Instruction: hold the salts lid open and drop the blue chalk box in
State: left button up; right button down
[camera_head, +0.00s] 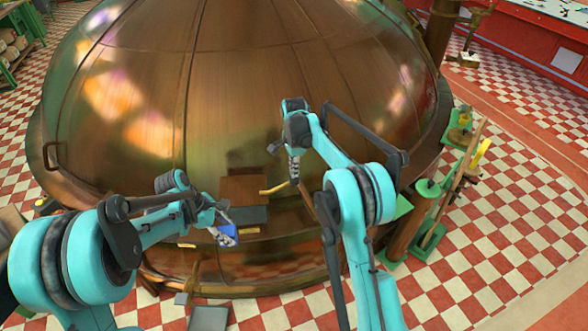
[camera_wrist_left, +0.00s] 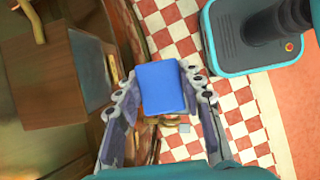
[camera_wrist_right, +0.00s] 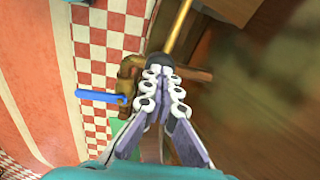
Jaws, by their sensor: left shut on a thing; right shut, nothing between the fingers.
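The blue chalk box (camera_head: 229,234) is between the fingers of my left gripper (camera_head: 224,228), which is shut on it, left of and below the wooden salts box. The left wrist view shows the chalk box (camera_wrist_left: 162,88) between both fingers. The salts box (camera_head: 243,188) is a brown wooden box at the front of the copper kettle; it also shows in the left wrist view (camera_wrist_left: 40,85). A brass handle (camera_head: 273,190) sticks out at its right. My right gripper (camera_head: 295,177) is shut and empty close to the handle's end. I cannot tell whether the lid is raised.
The large copper kettle (camera_head: 270,80) fills the middle. A grey panel (camera_head: 250,215) lies below the wooden box. A green stand with a wooden piece (camera_head: 432,192) is on the right. A blue rod (camera_wrist_right: 101,95) shows left of my right gripper. Checkered floor is open around.

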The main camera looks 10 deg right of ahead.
jog(key=shift+f, duration=0.15)
jog(key=shift+d+f, duration=0.35)
jog(key=shift+f, duration=0.5)
jog(key=shift+d+f, duration=0.35)
jog(key=shift+f, duration=0.5)
